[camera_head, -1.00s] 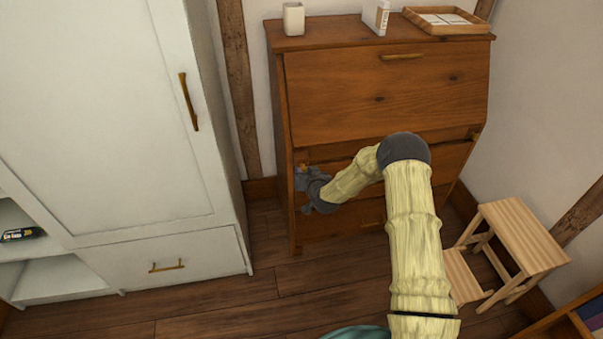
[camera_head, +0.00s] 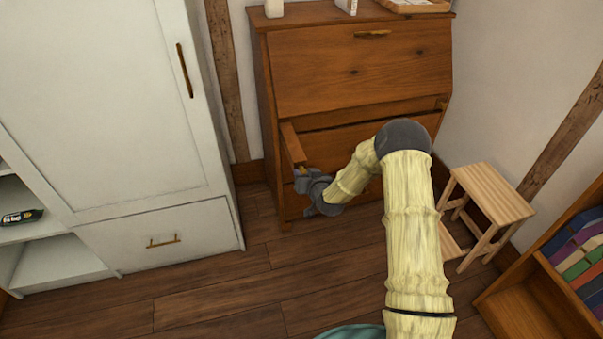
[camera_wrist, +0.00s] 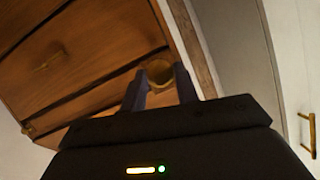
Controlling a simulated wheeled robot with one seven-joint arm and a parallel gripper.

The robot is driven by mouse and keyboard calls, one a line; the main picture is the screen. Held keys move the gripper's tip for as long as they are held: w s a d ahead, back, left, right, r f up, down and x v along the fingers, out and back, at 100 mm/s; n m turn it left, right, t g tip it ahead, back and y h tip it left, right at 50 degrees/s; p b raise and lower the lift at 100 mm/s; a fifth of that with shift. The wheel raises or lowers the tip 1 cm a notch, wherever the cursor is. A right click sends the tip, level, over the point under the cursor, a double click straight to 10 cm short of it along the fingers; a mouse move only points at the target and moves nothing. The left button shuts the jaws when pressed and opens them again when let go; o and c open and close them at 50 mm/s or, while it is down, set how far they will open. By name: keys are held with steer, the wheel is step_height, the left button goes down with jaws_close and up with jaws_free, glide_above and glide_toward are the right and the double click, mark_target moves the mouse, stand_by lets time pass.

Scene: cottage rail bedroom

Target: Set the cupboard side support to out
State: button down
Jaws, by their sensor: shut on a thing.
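The cupboard is a brown wooden bureau (camera_head: 350,75) with a sloped, closed front flap and drawers below. Its side support (camera_head: 292,143), a narrow wooden bar at the front left under the flap, sticks out from the body. My gripper (camera_head: 302,172) is shut on the small round knob at the front end of this support. In the wrist view the knob (camera_wrist: 159,70) sits between the two dark fingertips (camera_wrist: 160,88), and the bureau front (camera_wrist: 75,60) fills the upper left. The fingers partly hide the knob.
A white wardrobe (camera_head: 100,110) with brass handles stands left of the bureau. A wooden step stool (camera_head: 490,195) stands to the right, and a bookshelf (camera_head: 525,310) is at the lower right. Bare floor (camera_head: 220,295) lies in front. A white cup (camera_head: 274,8) stands on top.

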steer(key=shift+s+d, duration=0.2)
steer(key=shift+s, duration=0.2)
steer(key=c, duration=1.1)
jaws_free()
steer(key=shift+w, duration=0.15)
steer(key=shift+o, duration=0.2)
steer(key=v, duration=1.7)
steer(key=shift+d, duration=0.15)
